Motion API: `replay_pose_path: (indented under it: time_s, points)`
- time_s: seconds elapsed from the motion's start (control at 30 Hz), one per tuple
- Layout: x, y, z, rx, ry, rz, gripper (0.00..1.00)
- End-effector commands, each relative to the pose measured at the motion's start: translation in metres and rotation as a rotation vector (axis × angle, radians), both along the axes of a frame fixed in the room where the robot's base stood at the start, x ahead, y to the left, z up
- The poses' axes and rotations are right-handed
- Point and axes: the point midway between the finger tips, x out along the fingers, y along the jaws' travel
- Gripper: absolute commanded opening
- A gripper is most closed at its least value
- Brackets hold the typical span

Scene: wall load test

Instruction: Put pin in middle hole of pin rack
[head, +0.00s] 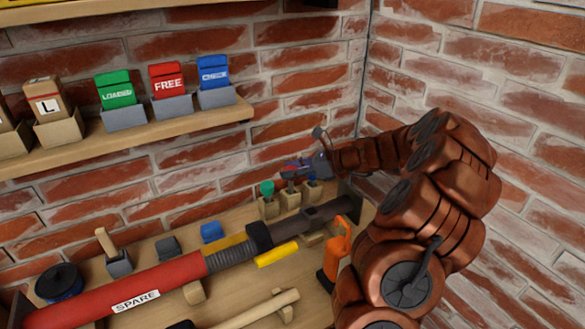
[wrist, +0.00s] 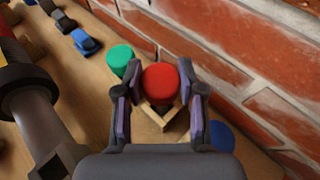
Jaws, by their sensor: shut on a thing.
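The red pin (wrist: 160,84) is between the two fingers of my gripper (wrist: 160,90), which is shut on its round head. In the head view my gripper (head: 293,169) is just above the middle block of the wooden pin rack (head: 290,200). In the wrist view the pin's head covers most of the middle block (wrist: 155,122). I cannot tell how far its stem is in the hole. A green pin (head: 267,188) stands in the left block. A blue pin (wrist: 221,138) is at the right block, partly behind my gripper in the head view.
The brick wall (head: 300,95) is close behind the rack. A red SPARE tube (head: 120,296) with a dark end lies in front. An orange-handled tool (head: 335,258) stands at the right. A shelf (head: 215,112) with LOADED and FREE cards is above left.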

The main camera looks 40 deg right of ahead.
Motion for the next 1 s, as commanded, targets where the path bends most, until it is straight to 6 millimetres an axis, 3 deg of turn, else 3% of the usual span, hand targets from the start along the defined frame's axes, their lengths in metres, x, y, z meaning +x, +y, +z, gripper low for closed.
replay_pose_path:
  time_s: [0.47, 0.5, 0.77, 1.0]
  points:
    - [0.0002, 0.0001, -0.0055, -0.001, -0.001, 0.0, 0.0]
    - [0.0001, 0.0002, -0.0055, -0.001, -0.001, 0.0, 0.42]
    - [0.0001, 0.0002, -0.0057, 0.0, 0.0, 0.0, 0.68]
    - [0.0, 0.0001, -0.0059, 0.0, 0.0, 0.0, 0.71]
